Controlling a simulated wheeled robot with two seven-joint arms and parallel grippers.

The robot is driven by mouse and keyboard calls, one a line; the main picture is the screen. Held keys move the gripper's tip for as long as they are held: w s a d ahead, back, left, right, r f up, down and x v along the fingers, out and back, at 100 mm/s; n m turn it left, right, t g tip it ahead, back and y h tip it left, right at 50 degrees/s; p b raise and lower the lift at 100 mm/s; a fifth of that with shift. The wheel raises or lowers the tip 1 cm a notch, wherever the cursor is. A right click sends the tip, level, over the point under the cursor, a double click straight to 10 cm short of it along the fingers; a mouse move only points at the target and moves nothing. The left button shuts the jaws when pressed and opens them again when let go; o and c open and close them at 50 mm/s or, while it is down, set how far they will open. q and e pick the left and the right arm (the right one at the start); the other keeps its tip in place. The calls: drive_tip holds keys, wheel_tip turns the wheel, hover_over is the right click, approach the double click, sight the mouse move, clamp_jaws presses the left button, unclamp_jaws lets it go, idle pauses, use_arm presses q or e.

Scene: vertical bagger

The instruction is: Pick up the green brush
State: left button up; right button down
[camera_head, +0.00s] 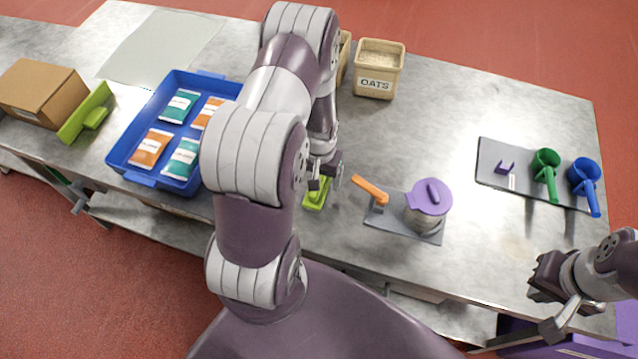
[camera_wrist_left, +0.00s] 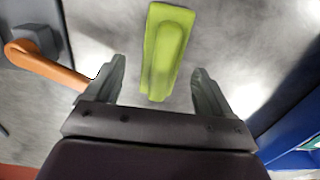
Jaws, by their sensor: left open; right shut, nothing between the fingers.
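The green brush (camera_head: 316,194) lies on the steel table, partly hidden by my left arm and gripper in the head view. The left wrist view shows it as a lime-green block (camera_wrist_left: 166,50) with a raised ridge. My left gripper (camera_head: 327,180) is open just above the brush. In the left wrist view its fingertips (camera_wrist_left: 159,68) stand on either side of the brush's near part, with gaps; nothing is held. My right gripper (camera_head: 540,284) is shut and empty by the table's front right edge.
A blue tray (camera_head: 119,152) with several packets is left of the brush. A grey stand with an orange handle (camera_head: 370,190) and a purple-lidded jug (camera_head: 428,204) is close on the right. An oats bin (camera_head: 378,70) stands behind.

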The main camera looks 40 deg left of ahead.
use_arm(q)
drive_tip(key=shift+s+f, duration=0.2)
drive_tip(key=shift+f, duration=0.45)
drive_tip(key=shift+s+f, duration=0.15)
drive_tip(key=shift+f, duration=0.45)
drive_tip(key=shift+w+f, duration=0.1)
drive_tip(key=shift+f, duration=0.2)
drive_tip(key=shift+w+a, duration=0.1)
drive_tip(key=shift+w, duration=0.05)
drive_tip(key=c, duration=1.2)
use_arm(e)
drive_tip(key=shift+s+r, duration=0.15)
drive_tip(key=shift+r, duration=0.35)
use_arm(q)
drive_tip(key=shift+r, duration=0.1)
